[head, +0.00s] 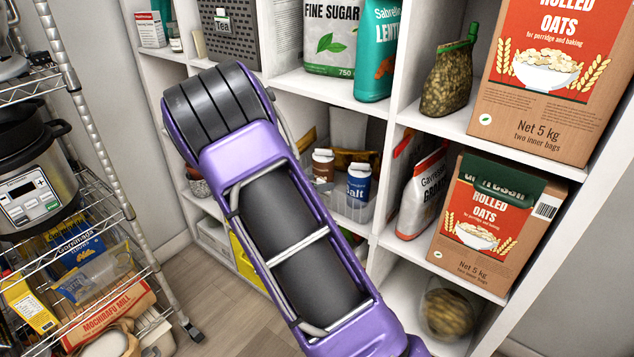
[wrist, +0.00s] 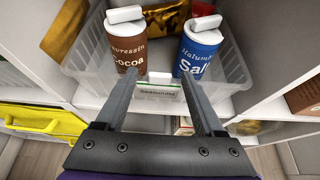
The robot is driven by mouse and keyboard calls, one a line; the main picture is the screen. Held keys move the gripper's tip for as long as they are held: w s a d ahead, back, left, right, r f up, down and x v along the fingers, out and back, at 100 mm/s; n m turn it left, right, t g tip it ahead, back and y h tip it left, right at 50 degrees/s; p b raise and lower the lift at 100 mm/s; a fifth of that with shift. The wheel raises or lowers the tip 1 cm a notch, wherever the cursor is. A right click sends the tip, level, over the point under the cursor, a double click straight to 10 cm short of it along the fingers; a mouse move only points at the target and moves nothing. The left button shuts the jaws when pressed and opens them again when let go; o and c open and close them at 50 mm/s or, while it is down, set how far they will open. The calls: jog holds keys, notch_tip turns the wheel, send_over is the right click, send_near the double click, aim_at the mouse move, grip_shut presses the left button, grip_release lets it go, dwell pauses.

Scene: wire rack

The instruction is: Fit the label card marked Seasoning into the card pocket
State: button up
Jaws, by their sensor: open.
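In the wrist view, my gripper (wrist: 159,75) is open, its two dark fingers reaching toward the front of a clear plastic bin (wrist: 85,80). A small pale card with a green band (wrist: 158,88), its small print seeming to read Seasoning, shows between the fingers, with a gap on both sides. It is at the bin's front by the shelf edge. A small white piece (wrist: 160,76) sits just above it. I cannot tell the card pocket apart from the card or whether the card is seated. In the head view, my purple arm hides the gripper and card.
The bin holds a brown Cocoa canister (wrist: 126,42), a blue Salt canister (wrist: 200,48) and a gold packet (wrist: 166,16). A yellow container (wrist: 35,122) is at lower left. White shelf dividers flank the bin. A wire rack (head: 75,210) stands left, with floor (head: 215,295) between.

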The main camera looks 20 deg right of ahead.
jog(key=p+v, duration=0.2)
jog(key=v, duration=1.5)
jog(key=shift+a, duration=0.25)
jog(key=shift+r, duration=0.1)
